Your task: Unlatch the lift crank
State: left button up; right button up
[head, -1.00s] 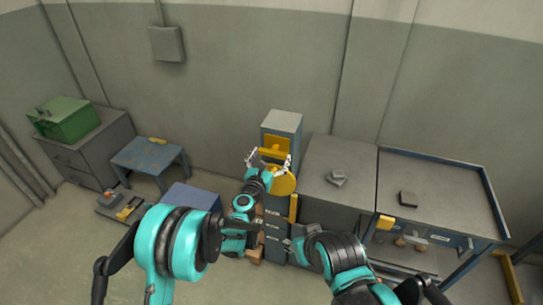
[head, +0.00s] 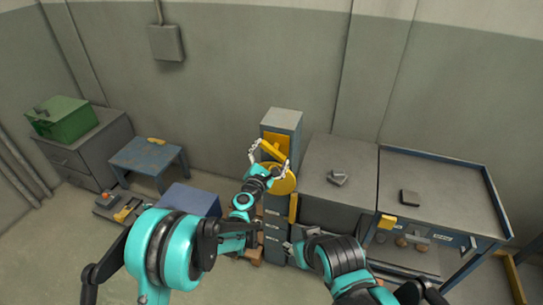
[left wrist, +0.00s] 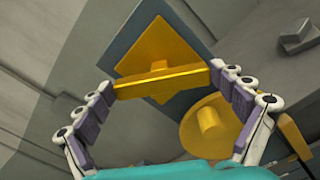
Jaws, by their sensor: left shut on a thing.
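The lift crank is a yellow bar (head: 273,151) on the front of a grey-blue post (head: 284,120). In the left wrist view the bar (left wrist: 160,82) crosses a yellow diamond-shaped plate (left wrist: 155,48). My left gripper (head: 269,156) is shut on the bar, with a finger at each end of it. In the head view the bar slants down to the right. My right gripper (head: 300,246) is low beside the post's drawers, partly hidden by its own arm; its jaws are unclear.
A yellow disc with a hub (left wrist: 208,118) sits just below the bar. A grey cabinet (head: 335,165) and a blue-framed table (head: 440,190) stand to the right. A blue stool (head: 150,155), a blue box (head: 190,199) and a green box (head: 62,119) are to the left.

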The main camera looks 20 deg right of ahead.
pick_arm(q)
jog(key=m+b, duration=0.1)
jog(key=m, duration=0.4)
jog(key=shift+d+f+m, duration=0.1)
jog(key=shift+f+m, duration=0.05)
jog(key=shift+m, duration=0.15)
jog(key=m+b, duration=0.1)
jog(key=m, duration=0.4)
jog(key=shift+s, duration=0.1)
jog(key=shift+f+m, duration=0.1)
jog(key=shift+m, duration=0.2)
jog(key=o, duration=0.8)
jog(key=v, duration=1.2)
